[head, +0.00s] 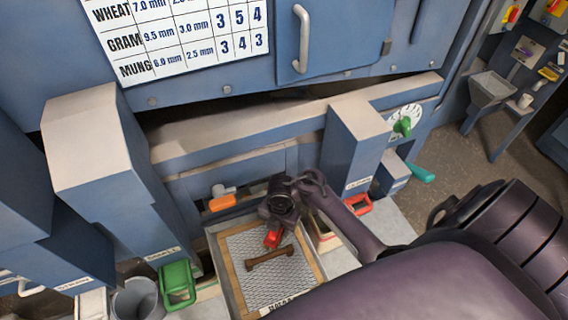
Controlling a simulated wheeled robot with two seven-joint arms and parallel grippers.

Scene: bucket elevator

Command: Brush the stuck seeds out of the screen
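The screen (290,285) is a grey wire mesh in a wooden frame, lying in a shallow metal tray (218,262) at the lower middle. A dark brown bar-shaped piece (270,257), which looks like a brush, lies across the mesh. My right gripper (273,238) points down over the back half of the screen, just behind the brown piece. A red part shows at its tip; I cannot tell whether it is fingers or something held. Contact with the brown piece is unclear. Single stuck seeds are too small to make out. My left gripper is out of view.
Blue machine housings stand behind and left. An orange handle (222,202) is behind the screen, a red handle (357,204) to its right. A dial (404,120) is at right.

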